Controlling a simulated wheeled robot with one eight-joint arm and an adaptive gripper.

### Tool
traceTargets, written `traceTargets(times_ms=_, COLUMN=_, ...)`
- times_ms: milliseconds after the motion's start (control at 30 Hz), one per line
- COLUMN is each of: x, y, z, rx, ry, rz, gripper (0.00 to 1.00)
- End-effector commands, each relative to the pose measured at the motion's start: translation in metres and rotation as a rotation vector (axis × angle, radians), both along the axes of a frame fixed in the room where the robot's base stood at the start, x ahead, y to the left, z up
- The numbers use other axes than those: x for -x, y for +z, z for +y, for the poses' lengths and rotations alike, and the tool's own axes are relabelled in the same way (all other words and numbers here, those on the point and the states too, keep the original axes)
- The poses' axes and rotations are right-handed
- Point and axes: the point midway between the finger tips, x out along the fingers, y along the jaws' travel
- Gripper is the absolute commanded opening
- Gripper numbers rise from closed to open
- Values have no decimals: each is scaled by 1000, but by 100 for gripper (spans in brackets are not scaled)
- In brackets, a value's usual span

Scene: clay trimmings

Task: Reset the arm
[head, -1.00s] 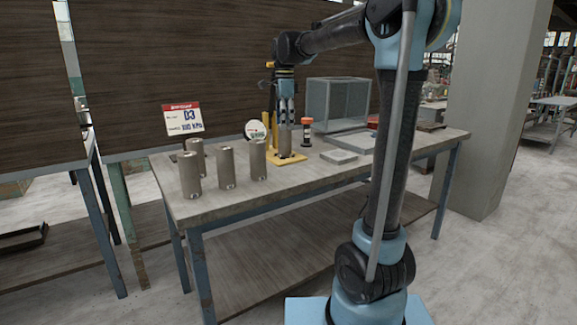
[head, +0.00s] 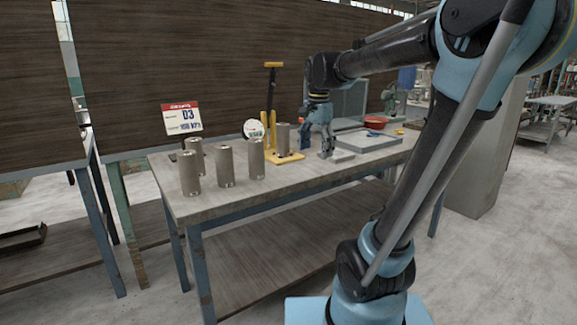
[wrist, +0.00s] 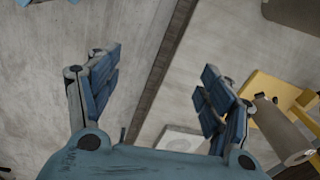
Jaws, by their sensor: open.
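My gripper (head: 317,142) hangs over the table to the right of the yellow press stand in the head view, with its fingers pointing down. In the wrist view my gripper (wrist: 158,85) has its two blue-padded fingers spread wide with nothing between them. One grey-brown clay cylinder (head: 282,138) stands on the yellow stand (head: 270,157), just left of my gripper and apart from it. The cylinder also shows at the lower right of the wrist view (wrist: 280,132), outside the right finger.
Several similar cylinders (head: 227,167) stand on the left part of the table (head: 215,205). A grey tray (head: 370,141), a red dish (head: 375,122) and a clear box (head: 350,105) lie to the right.

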Motion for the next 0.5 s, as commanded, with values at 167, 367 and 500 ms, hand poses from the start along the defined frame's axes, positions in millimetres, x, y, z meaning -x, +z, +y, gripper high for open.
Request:
traceTargets(times_ms=167, x=46, y=-34, z=-32, rx=14, ry=167, rz=-28, gripper=73)
traceTargets(times_ms=367, x=93, y=-78, z=-58, rx=37, ry=361, rz=-59, gripper=73)
traceTargets(times_ms=500, x=125, y=-112, z=-74, rx=59, ry=498, rz=-80, gripper=73)
